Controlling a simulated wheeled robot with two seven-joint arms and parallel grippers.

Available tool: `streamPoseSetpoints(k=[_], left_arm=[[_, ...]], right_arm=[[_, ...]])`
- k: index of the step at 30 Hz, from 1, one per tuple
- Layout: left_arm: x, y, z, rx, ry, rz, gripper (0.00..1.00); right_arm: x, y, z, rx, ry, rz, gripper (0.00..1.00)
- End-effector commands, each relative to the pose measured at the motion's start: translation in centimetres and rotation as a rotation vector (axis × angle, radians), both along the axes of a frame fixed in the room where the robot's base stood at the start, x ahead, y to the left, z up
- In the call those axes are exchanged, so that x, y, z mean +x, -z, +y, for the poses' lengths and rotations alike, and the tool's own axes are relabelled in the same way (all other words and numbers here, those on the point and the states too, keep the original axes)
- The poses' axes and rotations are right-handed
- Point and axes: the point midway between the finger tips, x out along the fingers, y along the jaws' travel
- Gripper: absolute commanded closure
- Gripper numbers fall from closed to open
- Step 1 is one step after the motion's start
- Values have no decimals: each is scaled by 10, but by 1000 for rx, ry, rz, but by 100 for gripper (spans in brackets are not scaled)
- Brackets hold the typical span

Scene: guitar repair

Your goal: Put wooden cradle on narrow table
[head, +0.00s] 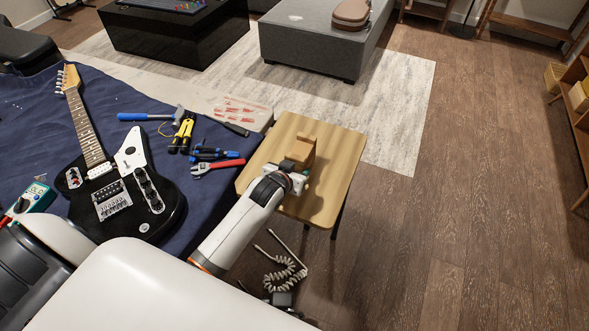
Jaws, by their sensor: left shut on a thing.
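My left gripper (296,167) comes in from the lower left and is shut on the cradle's near side. I cannot tell whether the cradle touches the tabletop or is just above it. The fingertips are partly hidden by the gripper's own body. My right gripper is not in view.
A blue-covered bench holds a black electric guitar (122,180), a hammer (150,116), yellow-handled pliers (183,132) and a red wrench (218,166), left of the table. A coiled cable (285,272) hangs below my arm. Wooden floor (440,220) is clear to the right.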

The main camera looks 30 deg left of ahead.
Motion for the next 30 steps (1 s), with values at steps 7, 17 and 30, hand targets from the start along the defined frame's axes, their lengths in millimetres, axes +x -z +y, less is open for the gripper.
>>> streamPoseSetpoints(k=[7,17,30], left_arm=[[0,2,0,0,0,1,29],[0,0,0,0,0,0,26],[-60,-39,-3,-1,-1,0,26]], right_arm=[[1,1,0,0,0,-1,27],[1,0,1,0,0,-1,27],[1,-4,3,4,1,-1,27]])
